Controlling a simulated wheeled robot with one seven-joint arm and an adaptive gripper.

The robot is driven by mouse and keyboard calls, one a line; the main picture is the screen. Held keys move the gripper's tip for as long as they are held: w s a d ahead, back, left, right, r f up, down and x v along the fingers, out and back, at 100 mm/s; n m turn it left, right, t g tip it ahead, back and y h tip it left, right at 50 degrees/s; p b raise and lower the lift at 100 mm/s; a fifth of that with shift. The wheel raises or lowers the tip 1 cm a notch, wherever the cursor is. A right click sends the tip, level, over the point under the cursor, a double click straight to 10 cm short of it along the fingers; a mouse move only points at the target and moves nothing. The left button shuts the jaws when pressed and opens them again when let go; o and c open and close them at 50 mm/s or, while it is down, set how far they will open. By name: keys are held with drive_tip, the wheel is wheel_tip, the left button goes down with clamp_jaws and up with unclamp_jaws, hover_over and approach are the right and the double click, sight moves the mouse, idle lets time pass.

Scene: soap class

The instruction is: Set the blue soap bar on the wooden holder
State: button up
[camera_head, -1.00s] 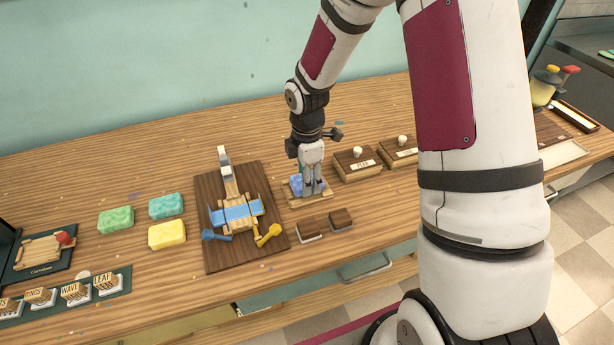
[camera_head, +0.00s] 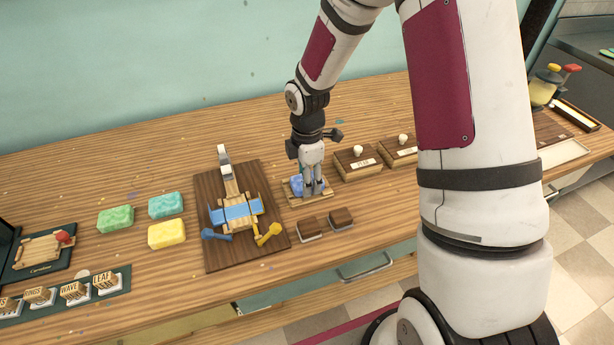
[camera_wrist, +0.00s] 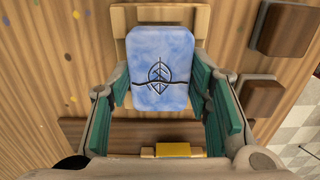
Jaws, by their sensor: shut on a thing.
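The blue soap bar (camera_wrist: 160,66) has a dark leaf-like emblem with a wavy line. It also shows in the head view (camera_head: 298,185), partly hidden behind my fingers. My gripper (camera_head: 313,190) points down over the wooden holder (camera_head: 297,201). In the wrist view my gripper (camera_wrist: 160,98) has its green-padded fingers at both sides of the soap's near part, shut on it. The soap lies over the wooden holder (camera_wrist: 118,22), whose light slats show around it. I cannot tell whether the soap's underside touches the slats.
A dark board with a wooden-and-blue press (camera_head: 236,213) stands left of the holder. Green, teal and yellow bars (camera_head: 167,233) lie farther left. Two brown-topped stamps (camera_head: 310,230) are in front. Lidded wooden boxes (camera_head: 357,162) are on the right. Bare table shows behind the holder.

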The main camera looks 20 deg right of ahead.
drive_tip(key=shift+f, duration=0.3)
idle(0.5)
drive_tip(key=o, duration=1.7)
drive_tip(key=shift+r, duration=0.15)
drive_tip(key=shift+r+p, duration=1.75)
drive_tip(key=shift+r, duration=1.15)
